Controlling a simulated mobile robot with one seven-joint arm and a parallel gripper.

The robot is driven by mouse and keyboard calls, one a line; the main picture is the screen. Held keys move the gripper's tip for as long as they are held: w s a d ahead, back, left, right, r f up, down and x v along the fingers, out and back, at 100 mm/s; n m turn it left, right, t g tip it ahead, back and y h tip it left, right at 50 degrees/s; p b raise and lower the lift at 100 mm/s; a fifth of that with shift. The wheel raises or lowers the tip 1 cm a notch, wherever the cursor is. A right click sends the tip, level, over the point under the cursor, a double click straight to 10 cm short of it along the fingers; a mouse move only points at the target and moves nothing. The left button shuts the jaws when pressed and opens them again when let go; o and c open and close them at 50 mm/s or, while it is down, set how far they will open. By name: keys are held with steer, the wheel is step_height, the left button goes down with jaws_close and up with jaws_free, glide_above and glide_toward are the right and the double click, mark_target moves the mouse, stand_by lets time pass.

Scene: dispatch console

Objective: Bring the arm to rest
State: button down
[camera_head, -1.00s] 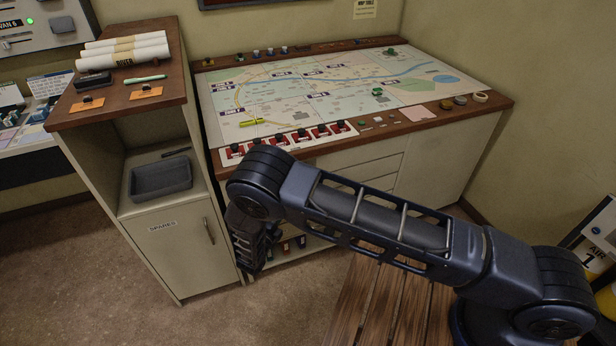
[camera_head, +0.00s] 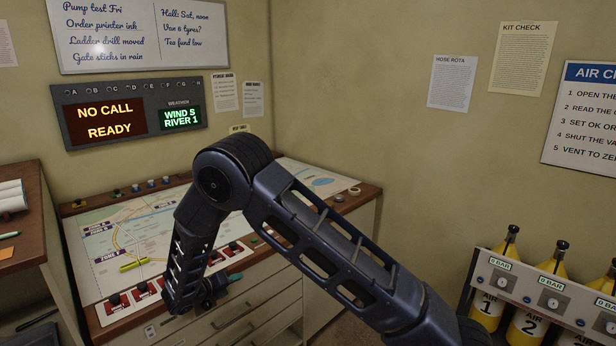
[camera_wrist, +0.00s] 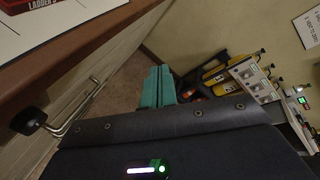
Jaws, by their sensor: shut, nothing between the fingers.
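My arm arches across the head view from the lower right, with its elbow in front of the map table (camera_head: 100,251) and its forearm hanging down at the table's front edge. My gripper (camera_wrist: 158,84) shows in the wrist view as two teal fingers pressed together, empty, above the floor. Part of the map and the row of red holders (camera_head: 141,291) is hidden behind my arm.
A wooden-topped cabinet (camera_head: 22,235) stands at the left. Yellow air cylinders (camera_head: 487,304) stand in a rack at the right and also show in the wrist view (camera_wrist: 215,75). A drawer handle (camera_wrist: 75,112) is close in the wrist view. A board (camera_head: 105,121) reads NO CALL READY.

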steer(key=w+d+r+m+g, duration=0.3)
steer(key=d+r+m, duration=0.25)
steer(key=d, duration=0.25)
steer(key=w+d+r+m+g, duration=0.2)
steer(key=w+d+r+m, duration=0.15)
steer(key=d+r, duration=0.4)
steer(key=s+d+r+m+g+y, duration=0.1)
steer(key=d+r+m+g, duration=0.1)
steer(key=d+r+m, duration=0.5)
steer(key=s+d+r+m+g+y, duration=0.1)
steer(key=s+d+r+m+g, duration=0.15)
steer(key=d, duration=0.85)
steer(key=s+d+r+m+y, duration=0.2)
steer(key=s+d+r+m, duration=0.2)
steer(key=d+m, duration=0.15)
steer(key=s+d+r+m+y, duration=0.1)
steer(key=s+d+r+m, duration=0.25)
steer(key=d, duration=0.35)
steer(key=s+d+r+m+t+y, duration=0.1)
steer(key=s+d+m, duration=0.2)
steer(key=s+m, duration=0.2)
steer(key=s+d+r+m+t+y, duration=0.1)
steer(key=s+d+m+y, duration=0.1)
steer(key=s+m, duration=0.4)
steer(key=shift+s+d+r, duration=0.35)
steer(key=shift+s+d, duration=0.5)
steer(key=shift+s, duration=0.15)
